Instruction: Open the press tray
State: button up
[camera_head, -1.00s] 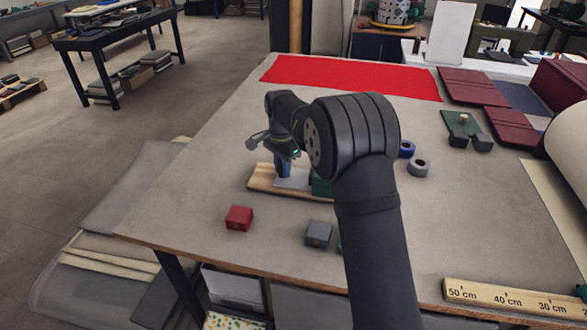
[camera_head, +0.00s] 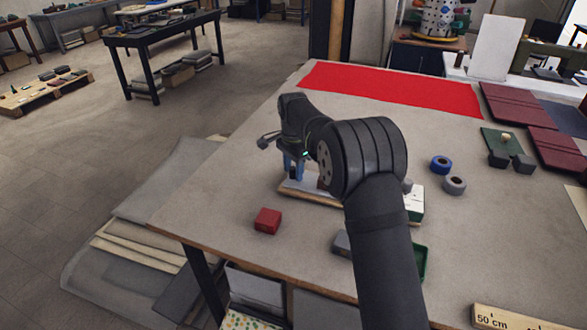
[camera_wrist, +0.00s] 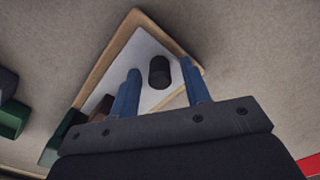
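The press tray shows in the wrist view as a pale grey plate (camera_wrist: 150,50) within a light wooden frame (camera_wrist: 107,50). A short black knob (camera_wrist: 159,72) stands on the plate. In the head view the press tray (camera_head: 312,194) lies on the table beneath my gripper (camera_head: 293,167), partly hidden by my arm. My gripper (camera_wrist: 162,80) is open, with its two blue fingers apart. The knob appears between the fingers in the wrist view; no finger visibly touches it. A green and white block (camera_head: 414,203) shows at the right of the tray, past my arm.
A red block (camera_head: 267,220) sits on the table left of my arm. A grey block (camera_head: 341,242) and a green open box (camera_head: 421,262) are partly behind my arm. Blue (camera_head: 441,164) and grey (camera_head: 454,186) tape rolls lie to the right. Red cloth (camera_head: 390,88) covers the back.

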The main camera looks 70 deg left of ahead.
notch_tip(320, 180, up, 18)
jog(key=shift+f, duration=0.25)
dwell(0.7)
notch_tip(320, 180, down, 18)
jog(key=shift+r, duration=0.25)
dwell(0.4)
notch_tip(320, 180, up, 18)
jog(key=shift+f, duration=0.25)
dwell(0.5)
jog(key=shift+f, duration=8.85)
jog(key=shift+w+d+r, duration=0.1)
jog(key=shift+w+d, duration=0.15)
